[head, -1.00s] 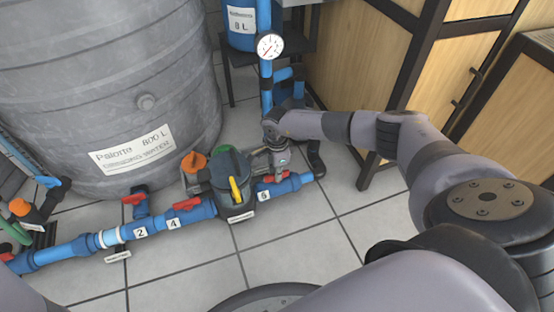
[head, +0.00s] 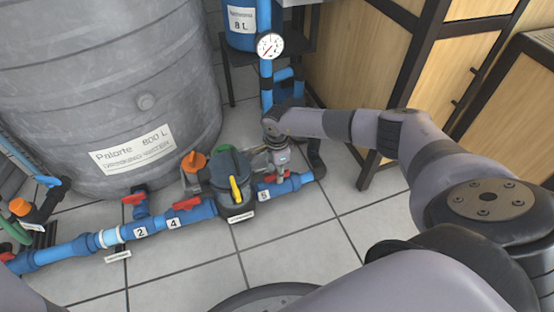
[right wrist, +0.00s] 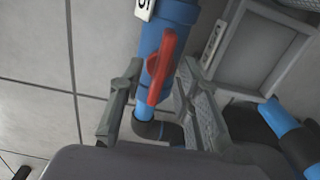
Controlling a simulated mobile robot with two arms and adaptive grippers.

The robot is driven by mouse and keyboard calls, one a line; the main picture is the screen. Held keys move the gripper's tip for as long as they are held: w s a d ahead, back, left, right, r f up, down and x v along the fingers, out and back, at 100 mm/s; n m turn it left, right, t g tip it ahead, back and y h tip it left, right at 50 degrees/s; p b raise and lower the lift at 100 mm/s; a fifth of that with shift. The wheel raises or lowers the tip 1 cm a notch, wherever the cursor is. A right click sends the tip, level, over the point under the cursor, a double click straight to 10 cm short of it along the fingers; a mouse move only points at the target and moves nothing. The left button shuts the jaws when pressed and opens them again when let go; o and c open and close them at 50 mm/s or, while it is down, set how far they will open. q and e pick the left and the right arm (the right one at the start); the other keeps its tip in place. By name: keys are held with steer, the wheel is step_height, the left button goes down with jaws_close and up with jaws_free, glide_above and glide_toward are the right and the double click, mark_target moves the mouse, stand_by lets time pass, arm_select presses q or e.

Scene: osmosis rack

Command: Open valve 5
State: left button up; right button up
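The red handle of valve 5 (head: 264,186) sits on the blue pipe by the "5" label (head: 264,196), right of the dark pump. In the right wrist view the red handle (right wrist: 161,66) lies roughly along the blue pipe, slightly slanted. My right gripper (head: 280,172) is above the right end of this pipe, close to the handle. In the right wrist view its two fingers (right wrist: 160,85) are spread, one on each side of the handle's near end. I cannot tell whether they touch it. My left gripper is not in view.
The dark pump with a yellow lever (head: 236,188) stands just left of valve 5. Red handles of other valves (head: 187,203) lie further left. The blue vertical pipe with a gauge (head: 270,46) rises behind my gripper. Open tiled floor (head: 300,245) lies in front.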

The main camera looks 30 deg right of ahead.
step_height(320, 180, up, 11)
steer(key=shift+r, duration=0.2)
steer(key=shift+s, duration=0.1)
stand_by(0.5)
